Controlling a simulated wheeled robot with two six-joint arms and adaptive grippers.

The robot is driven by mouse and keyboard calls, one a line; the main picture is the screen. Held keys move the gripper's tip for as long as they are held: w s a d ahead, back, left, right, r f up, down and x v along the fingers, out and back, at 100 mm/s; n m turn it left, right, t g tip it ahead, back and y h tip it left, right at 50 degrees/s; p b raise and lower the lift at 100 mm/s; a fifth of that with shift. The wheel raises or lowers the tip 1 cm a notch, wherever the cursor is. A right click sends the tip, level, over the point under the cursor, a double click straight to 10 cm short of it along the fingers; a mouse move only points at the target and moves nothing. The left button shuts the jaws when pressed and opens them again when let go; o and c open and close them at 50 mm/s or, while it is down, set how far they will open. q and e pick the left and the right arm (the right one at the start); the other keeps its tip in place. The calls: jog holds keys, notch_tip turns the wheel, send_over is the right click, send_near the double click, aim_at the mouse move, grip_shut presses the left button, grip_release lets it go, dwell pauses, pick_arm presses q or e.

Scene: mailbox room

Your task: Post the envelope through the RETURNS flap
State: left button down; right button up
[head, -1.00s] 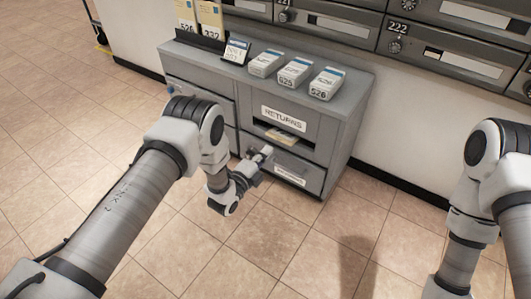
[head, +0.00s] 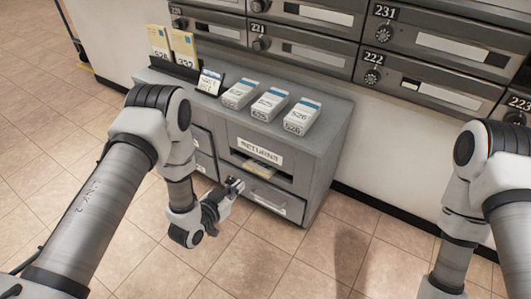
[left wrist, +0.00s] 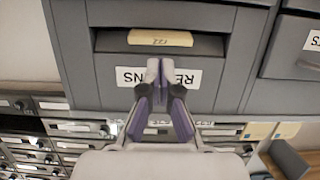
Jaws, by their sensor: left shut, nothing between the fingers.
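The tan envelope (head: 263,168) lies in the dark opening under the white RETURNS label (head: 261,151) on the grey cabinet (head: 318,160). Its front edge shows in the slot. In the left wrist view, which is upside down, the envelope (left wrist: 160,38) sits in the slot beside the inverted RETURNS label (left wrist: 160,77). My left gripper (head: 235,185) is shut and empty, in front of the cabinet, just left of and below the slot in the head view. In the left wrist view its fingertips (left wrist: 159,64) overlap the label and are apart from the envelope. My right gripper is out of view.
Three white boxes (head: 269,105) and a small sign (head: 210,81) stand on the cabinet top. Two tan envelopes (head: 171,47) stand in a dark holder at its left. A drawer (head: 272,197) is below the slot. Mailboxes line the wall. Tiled floor in front is clear.

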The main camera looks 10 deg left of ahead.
aim_at(255, 171)
pick_arm(q)
jog(key=shift+b+x, duration=2)
jog(key=shift+x, duration=1.35)
jog(key=shift+r, duration=0.1)
jog(key=shift+w, duration=0.15)
jog(key=shift+w+d+f+b, duration=0.2)
jog(key=shift+w+f+b, duration=0.15)
jog(key=shift+w, duration=0.2)
jog(key=shift+w+d, duration=0.2)
jog(key=shift+w, duration=0.3)
